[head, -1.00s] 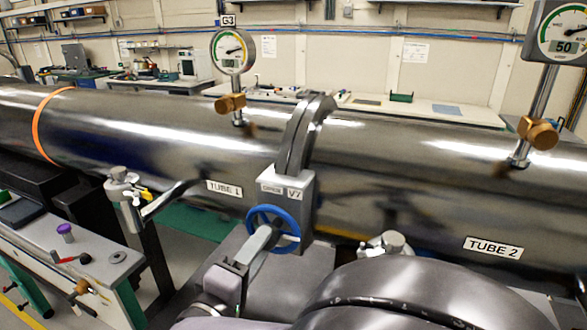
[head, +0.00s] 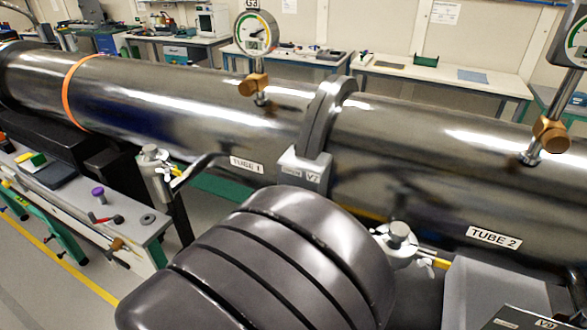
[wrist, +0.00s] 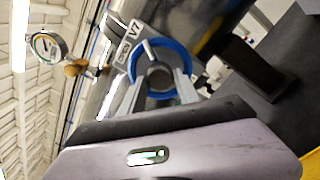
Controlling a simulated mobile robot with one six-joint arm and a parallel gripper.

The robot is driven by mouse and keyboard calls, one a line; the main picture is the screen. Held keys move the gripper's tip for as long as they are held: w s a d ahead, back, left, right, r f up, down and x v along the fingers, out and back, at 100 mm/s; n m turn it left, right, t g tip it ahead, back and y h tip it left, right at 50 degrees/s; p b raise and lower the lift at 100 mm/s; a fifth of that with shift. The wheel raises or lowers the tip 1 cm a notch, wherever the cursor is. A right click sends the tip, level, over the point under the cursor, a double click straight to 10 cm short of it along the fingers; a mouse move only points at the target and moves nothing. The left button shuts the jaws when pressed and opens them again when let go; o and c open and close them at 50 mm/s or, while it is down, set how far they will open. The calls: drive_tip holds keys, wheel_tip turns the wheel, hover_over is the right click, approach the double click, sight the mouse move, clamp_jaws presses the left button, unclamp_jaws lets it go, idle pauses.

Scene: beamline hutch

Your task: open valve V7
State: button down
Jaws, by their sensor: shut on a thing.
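The fingertips' exact contact is hard to make out. In the head view my own dark arm covers the handwheel and gripper.
Tube 1 (head: 180,110) runs left and tube 2 (head: 440,165) right. Gauge G3 (head: 255,33) stands on tube 1, another gauge (head: 578,42) on tube 2. A side bench (head: 125,235) with small tools stands at left. Metal fittings (head: 157,165) sit before the tubes.

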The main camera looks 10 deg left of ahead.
drive_tip(key=shift+r+n+p, duration=0.1)
drive_tip(key=shift+n+p, duration=2.8)
drive_tip(key=shift+n, duration=0.5)
drive_tip(key=c, duration=0.9)
unclamp_jaws()
drive_tip(key=shift+w, duration=0.1)
drive_tip(key=p+v, duration=0.1)
drive_tip(key=v, duration=1.6)
drive_tip(key=shift+s, duration=0.25)
